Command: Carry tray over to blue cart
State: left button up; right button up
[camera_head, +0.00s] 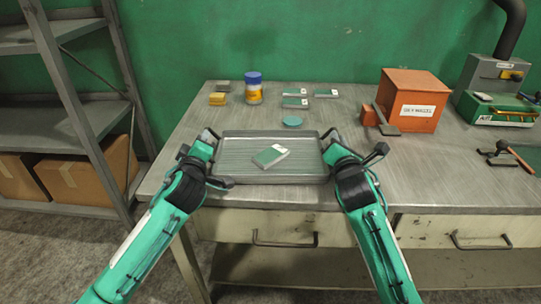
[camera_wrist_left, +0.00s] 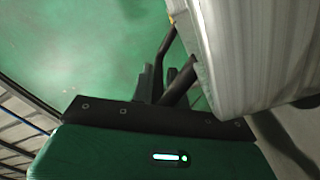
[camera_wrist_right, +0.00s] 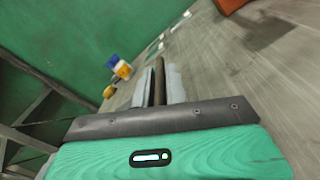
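The grey metal tray (camera_head: 232,174) lies at the front of the metal table, with a green and white card (camera_head: 270,156) in it. My left gripper (camera_head: 211,136) is at the tray's left end. In the left wrist view, its dark fingers (camera_wrist_left: 180,68) are close beside the tray's pale side (camera_wrist_left: 250,45). My right gripper (camera_head: 332,137) is at the tray's right end; its dark finger (camera_wrist_right: 159,80) shows between pale grey surfaces in the right wrist view. Whether either gripper is closed on the tray is unclear. I see no blue cart.
A blue-lidded jar (camera_head: 254,90), yellow block (camera_head: 217,99), several cards and a teal disc (camera_head: 292,121) lie behind the tray. An orange box (camera_head: 412,98) and green machine (camera_head: 497,95) stand at right. A grey shelf (camera_head: 60,105) with cardboard boxes is left.

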pick_arm(q)
grip_shut()
pick_arm(e)
grip_shut()
pick_arm(q)
jog(key=shift+r, duration=0.2)
pick_arm(e)
jog(key=shift+r, duration=0.2)
